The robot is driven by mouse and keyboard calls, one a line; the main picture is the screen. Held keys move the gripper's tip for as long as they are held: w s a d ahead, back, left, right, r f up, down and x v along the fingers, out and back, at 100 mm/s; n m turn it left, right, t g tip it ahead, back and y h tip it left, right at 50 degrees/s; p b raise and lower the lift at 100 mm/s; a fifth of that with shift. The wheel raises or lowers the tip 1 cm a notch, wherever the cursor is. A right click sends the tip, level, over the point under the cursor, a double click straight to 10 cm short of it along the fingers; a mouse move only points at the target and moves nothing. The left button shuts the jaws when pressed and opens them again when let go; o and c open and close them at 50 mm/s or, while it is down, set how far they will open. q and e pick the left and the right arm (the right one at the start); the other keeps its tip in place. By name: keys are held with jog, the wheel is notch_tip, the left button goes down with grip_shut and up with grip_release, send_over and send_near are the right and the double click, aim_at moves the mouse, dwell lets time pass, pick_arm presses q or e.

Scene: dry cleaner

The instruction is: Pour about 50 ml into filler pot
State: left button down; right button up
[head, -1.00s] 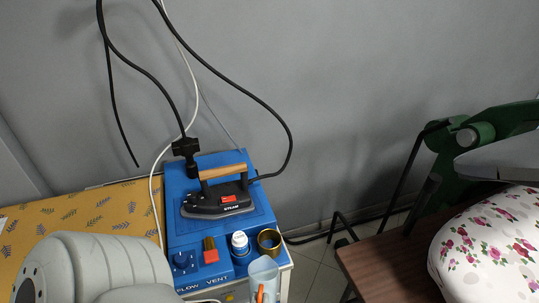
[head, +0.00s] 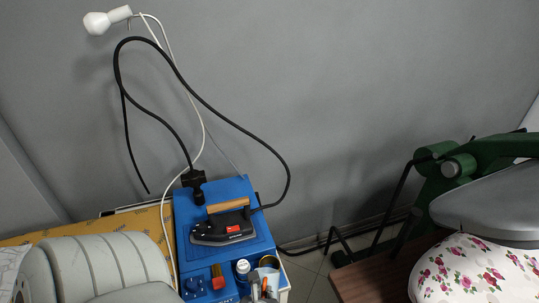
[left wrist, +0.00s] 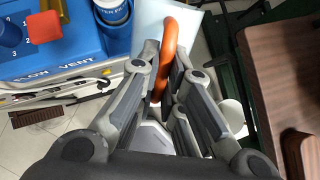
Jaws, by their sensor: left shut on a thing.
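A clear jug (head: 271,283) with an orange handle (left wrist: 168,50) is in my left gripper. In the left wrist view, the fingers of my left gripper (left wrist: 165,75) are closed around the handle. In the head view this gripper (head: 262,293) is at the bottom edge. I cannot tell the jug's liquid level. My right gripper is not in view.
The blue iron station (head: 262,222) carries a steam iron (head: 225,225), a white-capped blue bottle (head: 242,268) left of the pot and a red switch (head: 218,283). A black hose loops above it. A brown wooden table (head: 365,275) with a floral pressing board (head: 465,265) is at right.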

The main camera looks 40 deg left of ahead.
aim_at(265, 282)
pick_arm(q)
jog(key=shift+w+a+r+g+h+p, duration=0.2)
jog(key=shift+r+g+h+p, duration=0.1)
jog(key=shift+r+p, duration=0.15)
jog(key=shift+w+a+r+g+h+p, duration=0.2)
jog(key=shift+r+g+p, duration=0.1)
jog(key=shift+r, duration=0.2)
jog(key=shift+w, duration=0.1)
jog(key=shift+w+a+r+g+h+p, duration=0.25)
jog(key=shift+w+r+g+h+p, duration=0.1)
jog(key=shift+r+g+p, duration=0.15)
jog(key=shift+w+a+r+g+h+p, duration=0.2)
jog(key=shift+r+g+h+p, duration=0.15)
jog(key=shift+r+g+p, duration=0.15)
dwell(0.4)
